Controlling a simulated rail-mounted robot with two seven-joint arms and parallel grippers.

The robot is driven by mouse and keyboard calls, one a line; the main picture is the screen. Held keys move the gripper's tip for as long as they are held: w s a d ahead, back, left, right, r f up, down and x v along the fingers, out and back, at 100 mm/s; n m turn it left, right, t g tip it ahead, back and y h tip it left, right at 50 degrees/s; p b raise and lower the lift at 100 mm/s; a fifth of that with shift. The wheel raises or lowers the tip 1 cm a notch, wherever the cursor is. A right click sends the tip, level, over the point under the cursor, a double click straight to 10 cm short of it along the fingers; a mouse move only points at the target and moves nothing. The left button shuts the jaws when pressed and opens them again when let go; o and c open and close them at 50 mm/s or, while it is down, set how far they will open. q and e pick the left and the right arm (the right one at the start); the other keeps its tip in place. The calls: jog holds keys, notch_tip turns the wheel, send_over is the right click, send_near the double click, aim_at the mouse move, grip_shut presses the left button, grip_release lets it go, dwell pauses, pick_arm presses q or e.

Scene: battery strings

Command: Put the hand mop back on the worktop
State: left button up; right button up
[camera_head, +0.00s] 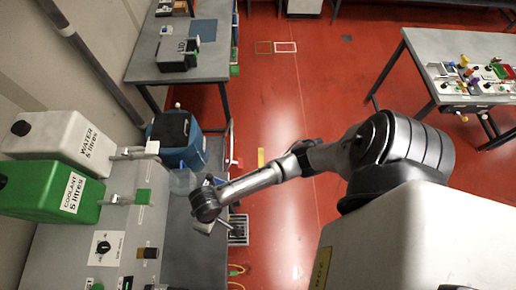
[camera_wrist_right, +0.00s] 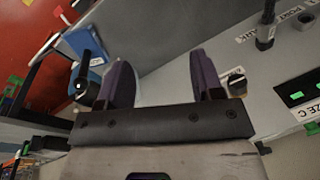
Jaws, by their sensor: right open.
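My right gripper (camera_head: 207,222) hangs over the grey worktop (camera_head: 180,252) at its right edge in the head view. My own wrist mostly hides it there. In the right wrist view my right gripper (camera_wrist_right: 160,62) shows two dark purple fingers set wide apart. They are open, with nothing clearly held between them; the grey worktop (camera_wrist_right: 165,82) shows behind them. I cannot make out the hand mop for certain in either view. A small pale thing by the gripper in the head view is too hidden to name. My left gripper is not in view.
A green coolant can (camera_head: 40,190) and a white water can (camera_head: 62,138) stand at the left. A clear container (camera_head: 184,181) and a blue box (camera_head: 180,140) are beyond the gripper. A control panel (camera_head: 122,248) borders the worktop. Red floor lies open to the right.

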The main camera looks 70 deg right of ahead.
jog(key=s+d+r+n+t+h, duration=0.1)
jog(key=s+d+r, duration=0.2)
jog(key=s+d, duration=0.2)
jog(key=s+d+r+n+t+h, duration=0.1)
jog(key=s+d+r, duration=0.3)
jog(key=s, duration=0.4)
jog(key=shift+s+d+r+t, duration=0.3)
jog(key=shift+d+t, duration=0.2)
jog(key=shift+d, duration=0.4)
